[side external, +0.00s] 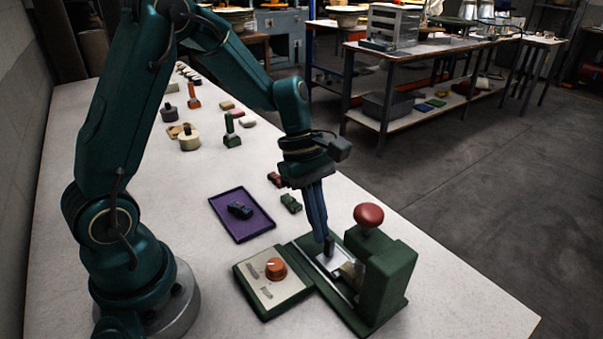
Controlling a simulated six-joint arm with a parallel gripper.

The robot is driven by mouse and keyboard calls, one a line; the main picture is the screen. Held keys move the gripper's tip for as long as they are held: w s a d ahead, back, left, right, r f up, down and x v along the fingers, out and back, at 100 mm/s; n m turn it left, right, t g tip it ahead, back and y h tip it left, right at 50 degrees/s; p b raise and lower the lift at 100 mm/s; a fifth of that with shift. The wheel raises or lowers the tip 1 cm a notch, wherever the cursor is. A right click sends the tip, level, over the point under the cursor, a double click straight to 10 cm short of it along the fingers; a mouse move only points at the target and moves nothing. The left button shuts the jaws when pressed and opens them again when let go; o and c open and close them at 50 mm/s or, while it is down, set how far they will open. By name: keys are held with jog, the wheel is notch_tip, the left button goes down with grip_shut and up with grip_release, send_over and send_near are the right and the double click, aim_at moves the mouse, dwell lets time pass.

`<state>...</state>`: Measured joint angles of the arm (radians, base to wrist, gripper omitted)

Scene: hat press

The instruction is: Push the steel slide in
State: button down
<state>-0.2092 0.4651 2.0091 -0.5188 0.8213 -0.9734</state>
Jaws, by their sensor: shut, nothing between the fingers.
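The green hat press (385,275) stands at the right front of the white table, with a red knob (368,214) on top. The steel slide (343,266) lies in its base, on the left side of the green body, partly hidden by my gripper and the press. My gripper (328,248) points down over the slide with its fingers shut and empty. The fingertips are at the slide's near-left part, beside a small dark piece on it; I cannot tell whether they touch.
A control box (272,284) with an orange dial sits left of the press, next to it. A purple tray (241,214) holding a dark block lies behind the box. Green (291,203) and red (277,180) blocks lie behind the gripper.

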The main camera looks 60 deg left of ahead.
jog(key=shift+d, duration=0.45)
jog(key=shift+s, duration=0.1)
jog(key=a, duration=0.4)
jog(key=shift+a+r, duration=0.15)
jog(key=shift+a, duration=0.25)
notch_tip(320, 180, up, 12)
jog(key=m, duration=0.1)
jog(key=s+d+f+m+t+y, duration=0.1)
jog(key=s+m+t+y, duration=0.3)
jog(key=s+m, duration=0.7)
jog(key=d+m+t, duration=0.1)
jog(key=m, duration=0.5)
jog(key=shift+s+d+t, duration=0.15)
jog(key=shift+s+t, duration=0.15)
jog(key=shift+s, duration=0.1)
